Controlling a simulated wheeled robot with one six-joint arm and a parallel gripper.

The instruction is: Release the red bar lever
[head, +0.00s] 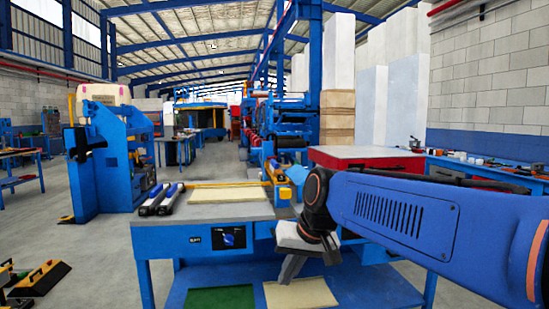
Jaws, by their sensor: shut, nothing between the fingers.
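I cannot make out a red bar lever with certainty; small red parts (268,112) show on the blue machine line behind the workbench, too small to tell apart. My blue arm comes in from the right and its wrist bends down at the bench's front edge. My gripper (289,268) hangs below the wrist, in front of the blue workbench (160,240), with its grey fingers pointing down and to the left. It is shut and empty, and touches no lever that I can see. My arm hides part of the bench's right side.
On the workbench lie a pale sheet (226,195) and two dark-and-blue bars (160,200). A green panel (220,298) and a cream panel (300,293) lie low down. A blue machine (105,165) stands left, a red cabinet (365,157) right. The left floor has free room.

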